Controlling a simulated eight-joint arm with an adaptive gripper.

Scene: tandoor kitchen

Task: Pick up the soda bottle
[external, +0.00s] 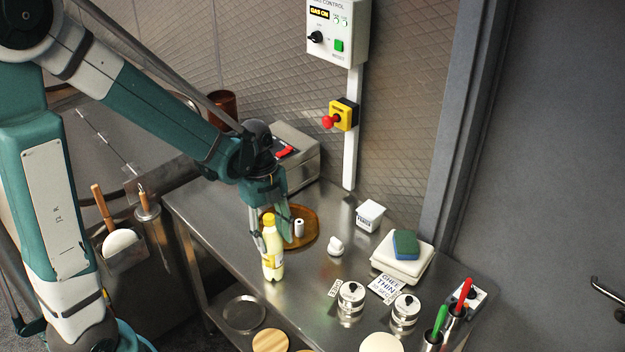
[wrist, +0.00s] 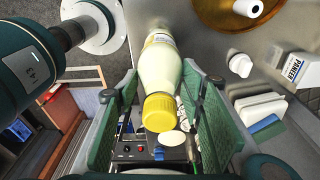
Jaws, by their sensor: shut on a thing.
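The soda bottle (external: 272,262) is pale yellow with a yellow cap and stands upright at the front left part of the steel table. I cannot tell whether its base touches the table. My gripper (external: 272,240) points down from above, with its fingers on either side of the bottle's upper part, shut on it. In the wrist view the bottle (wrist: 161,70) lies between the two green finger pads of my gripper (wrist: 163,78), its cap towards the camera. Part of its label shows near the far end.
A round brown tray (external: 313,226) with a small white cylinder sits behind the bottle. To the right are a white tub (external: 370,215), a white box with a sponge (external: 405,244), steel canisters (external: 351,297) and a red-handled tool (external: 464,290). The table's front edge is close.

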